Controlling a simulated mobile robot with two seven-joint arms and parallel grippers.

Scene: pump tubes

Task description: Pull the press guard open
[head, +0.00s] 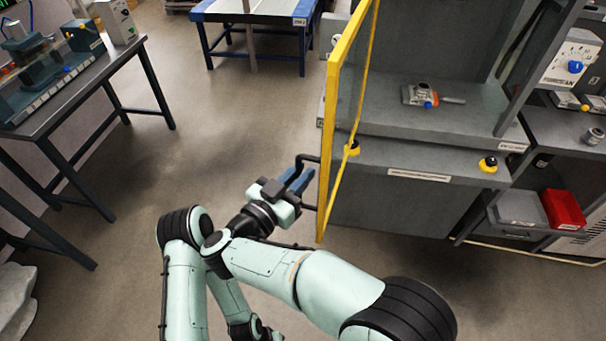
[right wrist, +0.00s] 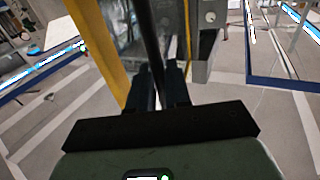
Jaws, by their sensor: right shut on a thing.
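The press guard (head: 328,130) is a clear panel in a yellow frame, seen nearly edge-on. It stands out from the front of the grey press (head: 400,205), and the press bed is in open view to its right. A black bar handle (head: 309,158) sits on the guard's left side. My right gripper (head: 301,181) is shut on this handle. In the right wrist view, the dark handle bar (right wrist: 150,45) runs between the two fingers (right wrist: 158,85), with the yellow frame (right wrist: 97,45) close on the left. My left gripper does not show.
On the press bed lies a small fixture with an orange handle (head: 450,100). Yellow-black buttons (head: 488,164) sit on the press front. A red bin (head: 563,209) is on the right shelf. A workbench (head: 75,80) stands left, a blue table (head: 255,12) behind. The floor left of the guard is clear.

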